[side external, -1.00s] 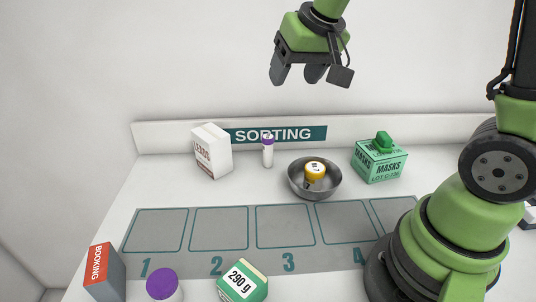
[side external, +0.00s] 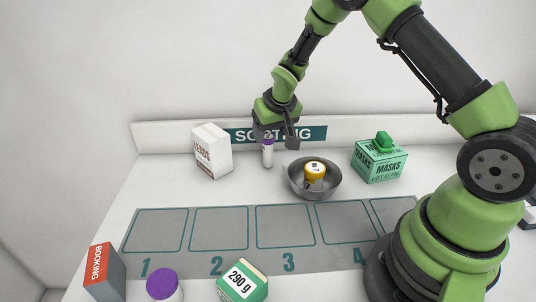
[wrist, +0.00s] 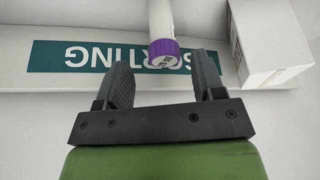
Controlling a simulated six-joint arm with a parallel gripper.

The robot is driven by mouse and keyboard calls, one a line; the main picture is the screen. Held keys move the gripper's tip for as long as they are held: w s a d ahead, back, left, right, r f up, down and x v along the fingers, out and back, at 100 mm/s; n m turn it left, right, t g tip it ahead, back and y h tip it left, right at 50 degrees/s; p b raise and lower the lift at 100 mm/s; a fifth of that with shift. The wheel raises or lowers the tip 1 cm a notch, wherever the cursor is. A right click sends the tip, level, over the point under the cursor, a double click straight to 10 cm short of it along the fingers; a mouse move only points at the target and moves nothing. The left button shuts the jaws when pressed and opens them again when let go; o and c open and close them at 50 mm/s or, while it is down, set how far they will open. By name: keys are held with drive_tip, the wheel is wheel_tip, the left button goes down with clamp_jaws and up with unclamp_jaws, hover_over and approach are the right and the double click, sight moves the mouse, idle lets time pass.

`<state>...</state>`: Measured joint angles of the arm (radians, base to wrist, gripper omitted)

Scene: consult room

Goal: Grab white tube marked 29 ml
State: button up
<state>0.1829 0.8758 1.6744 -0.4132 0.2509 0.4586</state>
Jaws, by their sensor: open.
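A white tube with a purple cap (side external: 267,157) stands upright at the back of the table, between the white box and the metal bowl. It also shows in the wrist view (wrist: 160,22), its purple cap near the gap between my fingers. I cannot read a 29 ml mark on it. My gripper (side external: 276,142) is open, just above and around the tube's top in the side view. In the wrist view my open gripper (wrist: 165,75) has nothing between its pads but the cap's near edge. A second purple-capped white item (side external: 164,285) stands at the front, partly cut off.
A white box (side external: 212,152) stands left of the tube. A green masks box (side external: 380,160) stands further right. The SORTING board (side external: 180,135) is behind. The numbered grey mat (side external: 285,226) is empty.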

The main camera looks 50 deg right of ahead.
sight(268, 136)
drive_tip(key=shift+a+x, duration=0.15)
drive_tip(key=shift+x, duration=1.05)
drive_tip(key=shift+a+x, duration=0.1)
drive_tip(key=shift+x, duration=1.05)
drive_tip(key=c, duration=1)
